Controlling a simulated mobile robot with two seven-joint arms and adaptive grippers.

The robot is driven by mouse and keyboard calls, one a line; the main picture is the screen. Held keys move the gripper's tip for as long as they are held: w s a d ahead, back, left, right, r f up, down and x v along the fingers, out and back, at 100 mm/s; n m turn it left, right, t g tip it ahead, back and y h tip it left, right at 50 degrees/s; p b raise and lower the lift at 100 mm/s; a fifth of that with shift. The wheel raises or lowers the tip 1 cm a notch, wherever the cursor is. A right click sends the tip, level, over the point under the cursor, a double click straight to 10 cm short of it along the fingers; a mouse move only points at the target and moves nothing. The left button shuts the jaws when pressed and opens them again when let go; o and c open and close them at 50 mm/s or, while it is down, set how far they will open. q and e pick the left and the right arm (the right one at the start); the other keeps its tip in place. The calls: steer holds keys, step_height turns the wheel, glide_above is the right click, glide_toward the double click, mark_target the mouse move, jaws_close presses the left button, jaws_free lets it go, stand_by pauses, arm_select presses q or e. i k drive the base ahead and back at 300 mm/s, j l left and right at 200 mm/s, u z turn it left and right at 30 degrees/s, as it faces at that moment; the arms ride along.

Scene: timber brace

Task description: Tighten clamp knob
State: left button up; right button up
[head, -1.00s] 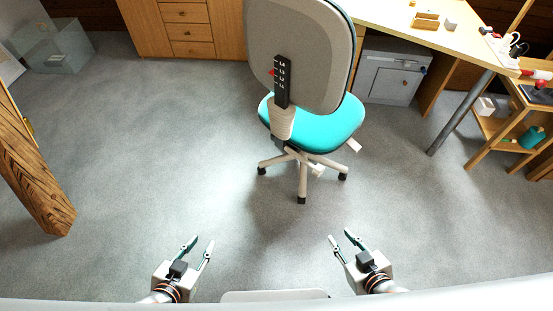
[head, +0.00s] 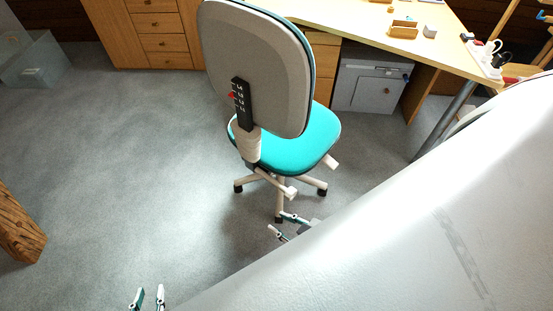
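No clamp or knob can be made out in the head view. A brown timber beam (head: 18,228) shows only partly at the left edge. My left gripper (head: 149,294) is at the bottom edge, with its two fingers apart and nothing between them. My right gripper (head: 278,226) is over the floor just below the chair's base, with its fingers apart and empty. Its body is mostly hidden by a large pale surface that seems to be part of me. Both grippers are far from the beam.
A swivel chair with a turquoise seat (head: 300,140) stands in the middle, close to my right gripper. A desk (head: 350,18) with a grey cabinet (head: 366,85) under it is behind. A clear bin (head: 35,62) stands at far left. Grey floor is free between beam and chair.

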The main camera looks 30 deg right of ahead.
mark_target(290, 192)
steer(key=l+u, duration=0.45)
steer(key=l, duration=0.5)
steer(key=l+u, duration=0.15)
steer(key=l, duration=0.85)
steer(key=k+l+u, duration=0.15)
steer(key=l, duration=0.8)
